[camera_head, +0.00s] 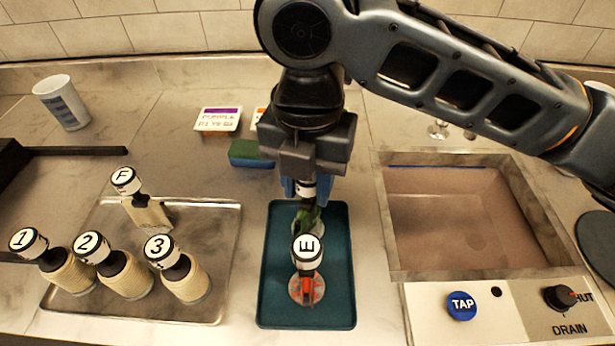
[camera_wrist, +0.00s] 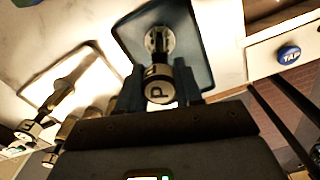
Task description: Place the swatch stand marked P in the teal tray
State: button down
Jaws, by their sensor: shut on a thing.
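The teal tray (camera_head: 265,290) lies in front of me, left of the sink. A stand marked E (camera_head: 307,270), with a red-orange swatch, stands upright in its near half. My gripper (camera_head: 306,188) is over the tray's far half, pointing down, shut on the stand marked P (camera_head: 308,218). That stand shows green below the fingers, and its base is partly hidden behind the E stand. In the wrist view the P cap (camera_wrist: 160,93) sits between the fingers (camera_wrist: 158,84), with the tray (camera_wrist: 198,40) beyond. I cannot tell whether its base touches the tray.
A metal tray (camera_head: 225,255) at left holds stands marked F (camera_head: 145,205), 1 (camera_head: 70,272), 2 (camera_head: 125,275) and 3 (camera_head: 187,278). A sponge (camera_head: 248,153) and card (camera_head: 218,119) lie behind the teal tray. The sink (camera_head: 470,220) is at right.

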jog(key=shift+f+b, duration=0.3)
jog(key=shift+f, duration=0.15)
dwell(0.6)
jog(key=shift+c, duration=1.3)
grip_release()
jog(key=shift+r+p, duration=2.9)
jog(key=shift+r, duration=0.6)
